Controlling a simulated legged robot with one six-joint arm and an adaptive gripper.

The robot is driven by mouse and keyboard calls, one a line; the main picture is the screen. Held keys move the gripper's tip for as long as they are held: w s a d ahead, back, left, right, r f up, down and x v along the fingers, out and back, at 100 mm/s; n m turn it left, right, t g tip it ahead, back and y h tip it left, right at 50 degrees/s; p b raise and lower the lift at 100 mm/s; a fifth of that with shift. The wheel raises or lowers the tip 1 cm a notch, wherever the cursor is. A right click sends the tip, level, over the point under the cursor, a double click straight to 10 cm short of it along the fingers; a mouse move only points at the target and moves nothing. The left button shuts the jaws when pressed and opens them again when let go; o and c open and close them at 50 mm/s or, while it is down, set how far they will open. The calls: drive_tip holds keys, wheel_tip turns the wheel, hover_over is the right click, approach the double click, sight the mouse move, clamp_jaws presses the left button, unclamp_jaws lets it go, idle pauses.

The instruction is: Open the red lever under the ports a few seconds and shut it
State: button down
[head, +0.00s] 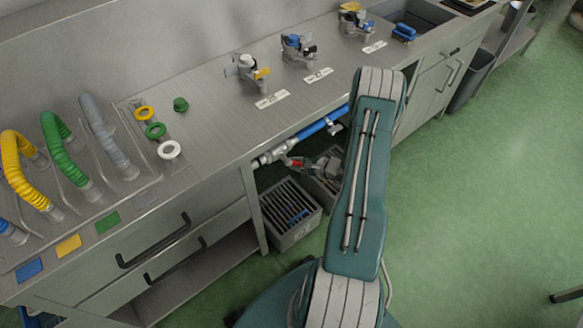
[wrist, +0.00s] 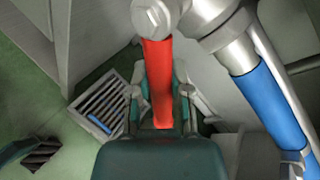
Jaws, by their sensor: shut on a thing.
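The red lever (wrist: 158,75) is on a metal valve (wrist: 155,14) under the counter, in line with a blue pipe (wrist: 268,100). In the wrist view the lever points down the picture, away from the valve and at an angle to the pipe. My gripper (wrist: 160,100) is shut on the lever, with one finger on each side of it. In the head view a little of the red lever (head: 293,162) shows beside my gripper (head: 310,167), below the blue pipe (head: 322,125). My arm hides part of that area.
A grey crate with slats (head: 291,238) stands on the floor below the valve and also shows in the wrist view (wrist: 84,121). The counter's cabinet side (head: 250,205) stands left of the pipe.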

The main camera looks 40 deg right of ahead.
drive_tip(key=r+n+h, duration=0.1)
drive_tip(key=d+r+n+h, duration=0.1)
drive_tip(key=n+h, duration=0.1)
drive_tip(key=shift+d+g, duration=0.2)
drive_tip(key=shift+g, duration=0.1)
drive_tip(key=shift+d+r+n+h, duration=0.1)
drive_tip(key=shift+r+n+h, duration=0.2)
drive_tip(key=shift+n+h, duration=0.4)
drive_tip(key=c, duration=0.5)
unclamp_jaws()
drive_tip(key=shift+c, duration=0.2)
drive_tip(key=shift+r, duration=0.1)
drive_tip(key=v, duration=1.2)
